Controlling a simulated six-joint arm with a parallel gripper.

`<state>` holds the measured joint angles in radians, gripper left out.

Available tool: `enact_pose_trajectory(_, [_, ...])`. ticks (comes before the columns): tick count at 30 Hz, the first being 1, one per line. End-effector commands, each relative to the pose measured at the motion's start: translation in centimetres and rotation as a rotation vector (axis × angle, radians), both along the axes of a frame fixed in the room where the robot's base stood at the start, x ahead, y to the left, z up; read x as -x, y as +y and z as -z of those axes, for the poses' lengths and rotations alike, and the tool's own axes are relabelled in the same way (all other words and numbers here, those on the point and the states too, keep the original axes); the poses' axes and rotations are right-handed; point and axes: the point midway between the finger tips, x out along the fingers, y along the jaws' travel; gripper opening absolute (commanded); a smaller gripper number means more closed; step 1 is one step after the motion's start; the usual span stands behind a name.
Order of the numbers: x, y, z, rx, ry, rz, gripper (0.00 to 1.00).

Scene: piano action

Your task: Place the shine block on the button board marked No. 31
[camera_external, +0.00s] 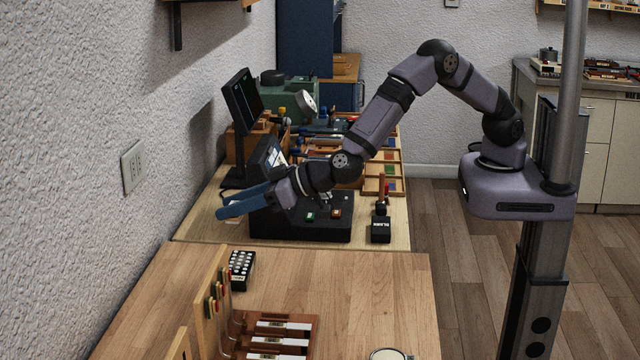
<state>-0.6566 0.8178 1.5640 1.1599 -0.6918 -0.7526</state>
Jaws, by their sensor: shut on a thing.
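My gripper (236,203) has long blue fingers. It points left, over the left end of a black console (318,228) and close to the wall. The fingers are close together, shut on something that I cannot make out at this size. I cannot tell whether that is the shine block. A small black board with rows of pale buttons (241,270) lies on the near table, below and in front of my gripper and clear of it. Any number on it is too small to read, so I cannot say whether it is No. 31.
A monitor (243,107) stands behind my gripper. A black labelled box (381,230) is right of the console. A wooden rack (211,305) and tray (316,325) stand on the near table (385,285), with a round tin (388,355). The table's middle is clear.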

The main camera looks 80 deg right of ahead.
Motion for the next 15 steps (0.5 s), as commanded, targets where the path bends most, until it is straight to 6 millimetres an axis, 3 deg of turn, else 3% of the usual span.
enact_pose_trajectory(10, [0.3, 0.7, 1.1, 0.0, 0.001, -0.033, 0.17])
enact_pose_trajectory(15, [0.3, 0.6, 3.4, 0.002, 0.004, -0.032, 0.17])
